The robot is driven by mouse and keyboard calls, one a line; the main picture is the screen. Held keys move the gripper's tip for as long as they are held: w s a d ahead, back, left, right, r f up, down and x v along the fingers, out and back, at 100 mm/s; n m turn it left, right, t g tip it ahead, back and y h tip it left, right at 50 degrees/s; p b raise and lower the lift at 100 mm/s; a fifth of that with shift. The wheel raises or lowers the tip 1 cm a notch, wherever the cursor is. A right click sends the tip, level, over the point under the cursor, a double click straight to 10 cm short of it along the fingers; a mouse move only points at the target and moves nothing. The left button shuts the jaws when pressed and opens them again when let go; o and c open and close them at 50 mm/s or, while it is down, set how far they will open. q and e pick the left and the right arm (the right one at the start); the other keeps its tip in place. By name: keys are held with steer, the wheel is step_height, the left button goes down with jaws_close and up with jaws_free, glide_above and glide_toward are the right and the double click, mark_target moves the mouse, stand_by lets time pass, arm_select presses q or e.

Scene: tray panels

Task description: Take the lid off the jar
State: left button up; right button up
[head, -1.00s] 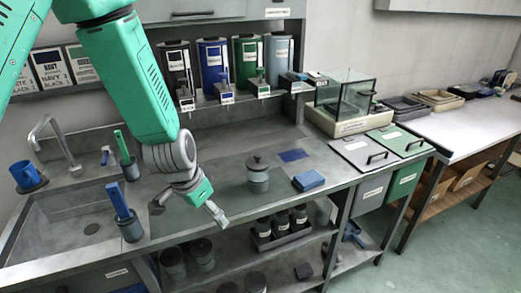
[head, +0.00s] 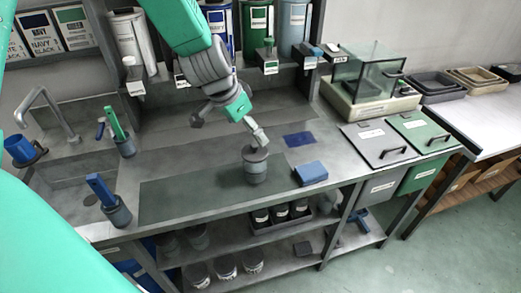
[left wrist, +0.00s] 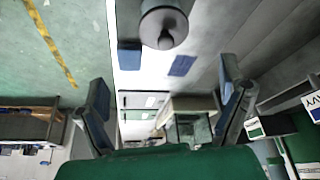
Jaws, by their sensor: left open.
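The grey jar (head: 256,174) stands upright on the counter, with its dark lid (head: 256,154) and a small knob on top. My right gripper is not in view.
A blue block (head: 311,173) lies right of the jar, and a flat blue patch (head: 299,139) behind it. Blue-handled (head: 106,200) and green-handled (head: 119,135) tools stand in holders at left. A glass tank (head: 368,75) stands at back right. The counter left of the jar is clear.

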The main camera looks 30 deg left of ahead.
mark_target(254, 149)
arm_select(q)
steer(key=f, duration=0.1)
steer(key=w+a+f, duration=0.1)
steer(key=f, duration=0.1)
steer(key=w+f, duration=0.1)
steer(key=f, duration=0.1)
steer(key=shift+w+a, duration=0.15)
steer(key=f, duration=0.1)
steer(key=w+d+f, duration=0.1)
steer(key=f, duration=0.2)
steer(key=shift+w+d+f, duration=0.15)
steer(key=shift+d+f, duration=0.15)
steer(key=shift+d, duration=0.05)
steer(key=shift+a, duration=0.1)
steer(key=shift+a, duration=0.3)
steer(key=c, duration=1.1)
